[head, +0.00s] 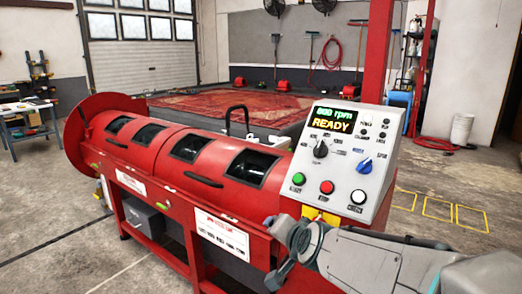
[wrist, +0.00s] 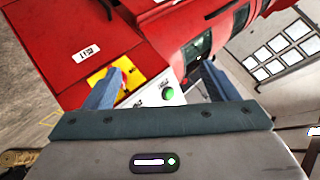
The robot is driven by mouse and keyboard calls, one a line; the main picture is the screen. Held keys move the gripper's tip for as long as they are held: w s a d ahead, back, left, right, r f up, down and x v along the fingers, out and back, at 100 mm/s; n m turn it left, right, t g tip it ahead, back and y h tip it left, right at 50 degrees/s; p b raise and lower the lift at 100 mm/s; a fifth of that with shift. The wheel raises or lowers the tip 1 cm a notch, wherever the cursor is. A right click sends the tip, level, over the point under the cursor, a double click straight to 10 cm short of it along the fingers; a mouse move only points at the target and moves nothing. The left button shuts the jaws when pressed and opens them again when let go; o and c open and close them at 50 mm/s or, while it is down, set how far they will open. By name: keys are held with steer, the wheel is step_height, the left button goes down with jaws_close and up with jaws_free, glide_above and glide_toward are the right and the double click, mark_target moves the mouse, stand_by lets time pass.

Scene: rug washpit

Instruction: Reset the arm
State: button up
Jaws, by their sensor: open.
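My arm reaches in from the lower right of the head view, in front of the control panel (head: 341,138) of a red machine. In the wrist view my gripper (wrist: 160,80) is open, with its two blue fingers spread wide. Nothing is held between them. Beyond the fingers are the panel's green button (wrist: 168,94) and a yellow plate (wrist: 98,75) with a red part, partly hidden by the left finger.
The red drum machine (head: 180,150) fills the middle. Its panel display (head: 332,120) reads READY, above black and blue knobs and green, red and white buttons. A patterned rug (head: 215,104) lies behind. Open floor with yellow outlines (head: 438,209) is at right.

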steer(key=s+d+r+n+g+h+p, duration=0.1)
steer(key=s+d+r+n+g+p, duration=0.1)
steer(key=s, duration=0.7)
steer(key=s+d+r+n+g+h+p, duration=0.1)
steer(key=s+d+r+n+g+p, duration=0.1)
steer(key=s+d+n+g+p, duration=0.2)
steer(key=s+d+g+p, duration=0.2)
steer(key=s+d+p, duration=0.1)
steer(key=s+p, duration=0.1)
steer(key=shift+s+d+h, duration=0.2)
steer(key=shift+s+h, duration=0.2)
steer(key=shift+s, duration=0.35)
